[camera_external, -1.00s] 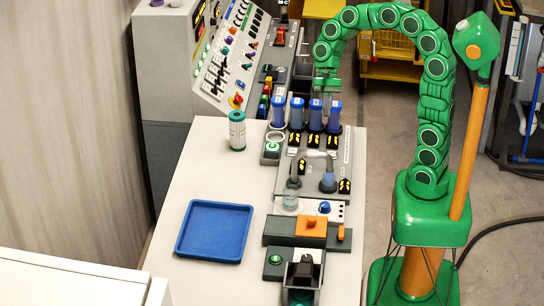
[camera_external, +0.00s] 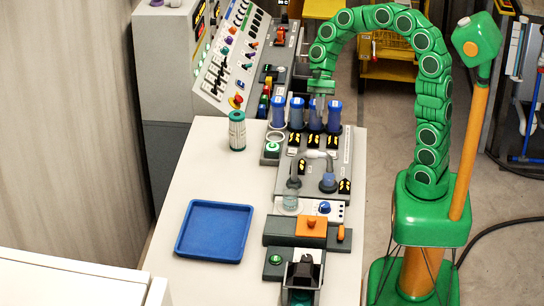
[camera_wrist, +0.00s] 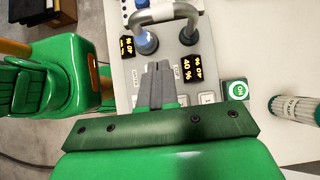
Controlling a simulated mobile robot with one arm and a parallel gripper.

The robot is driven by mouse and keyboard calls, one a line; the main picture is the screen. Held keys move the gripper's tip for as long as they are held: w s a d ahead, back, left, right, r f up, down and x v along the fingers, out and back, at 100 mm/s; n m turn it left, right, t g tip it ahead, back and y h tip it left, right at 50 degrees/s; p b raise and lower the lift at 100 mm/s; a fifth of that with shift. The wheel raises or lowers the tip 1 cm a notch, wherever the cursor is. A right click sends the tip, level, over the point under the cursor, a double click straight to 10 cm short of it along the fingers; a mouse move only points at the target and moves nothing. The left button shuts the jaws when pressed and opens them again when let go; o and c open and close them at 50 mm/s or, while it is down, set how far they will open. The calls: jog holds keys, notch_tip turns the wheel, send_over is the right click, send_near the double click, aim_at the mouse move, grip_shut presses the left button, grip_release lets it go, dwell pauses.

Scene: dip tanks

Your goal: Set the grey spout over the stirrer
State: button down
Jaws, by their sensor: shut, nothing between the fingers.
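The grey spout (camera_external: 316,156) is a curved tube arching over the grey panel, apart from my gripper. I cannot tell which is the stirrer. My gripper (camera_external: 320,96) hangs by the rightmost blue-capped tanks. In the wrist view my gripper (camera_wrist: 157,68) is shut and empty, its fingers pointing towards the fittings.
Several blue-capped tanks (camera_external: 297,112) stand in a row near my gripper. A green-and-white canister (camera_external: 237,130) and a blue tray (camera_external: 214,231) are on the left. A green ON button (camera_wrist: 237,90) is beside the panel. The table between canister and tray is clear.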

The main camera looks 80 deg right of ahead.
jog(key=a+r+x, duration=0.1)
jog(key=a+x, duration=0.1)
jog(key=x, duration=0.8)
jog(key=shift+a, duration=0.25)
